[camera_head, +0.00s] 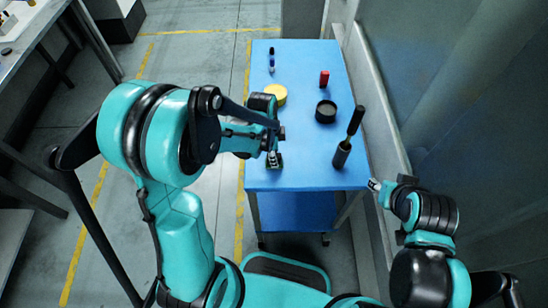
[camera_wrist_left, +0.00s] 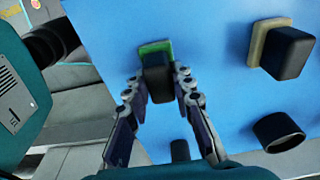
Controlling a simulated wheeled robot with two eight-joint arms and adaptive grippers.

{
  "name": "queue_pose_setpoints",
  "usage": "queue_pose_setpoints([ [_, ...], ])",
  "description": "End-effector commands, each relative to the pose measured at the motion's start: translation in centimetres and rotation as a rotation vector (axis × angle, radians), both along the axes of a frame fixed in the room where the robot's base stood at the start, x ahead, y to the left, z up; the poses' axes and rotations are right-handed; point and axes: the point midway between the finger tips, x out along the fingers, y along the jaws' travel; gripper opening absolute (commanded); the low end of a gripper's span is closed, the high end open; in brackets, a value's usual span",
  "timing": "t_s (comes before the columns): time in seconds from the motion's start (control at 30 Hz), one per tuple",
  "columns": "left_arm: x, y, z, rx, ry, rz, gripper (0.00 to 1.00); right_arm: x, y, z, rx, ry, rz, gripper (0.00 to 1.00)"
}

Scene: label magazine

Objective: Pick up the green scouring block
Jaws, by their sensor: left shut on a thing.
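The green scouring block (camera_wrist_left: 150,46) has a green base and a black grip on top. It shows between the two fingers of my left gripper (camera_wrist_left: 158,82) in the left wrist view, over the blue table. My left gripper (camera_head: 273,157) is shut on the block's black grip. In the head view they are near the table's front left corner, and the block is mostly hidden by the fingers. I cannot tell whether the block touches the table. My right gripper (camera_head: 376,185) is beyond the table's front right corner, too small to tell open or shut.
A wall stands close on the right.

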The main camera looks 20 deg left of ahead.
Motion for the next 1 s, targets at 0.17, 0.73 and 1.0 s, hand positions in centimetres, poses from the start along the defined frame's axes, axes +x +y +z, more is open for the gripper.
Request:
queue_pose_setpoints([
  [0.17,0.0,0.0,1.7,0.000,0.000,0.000,0.00,0.0,0.0,0.8,0.000,0.000,0.000,0.40],
  [0.73,-4.8,-7.9,9.7,0.000,-0.001,-0.006,0.00,0.0,0.0,4.1,0.000,0.000,0.000,0.40],
  [1.0,-6.0,-9.9,10.9,0.000,0.000,-0.002,0.00,0.0,0.0,4.6,0.000,0.000,0.000,0.40],
])
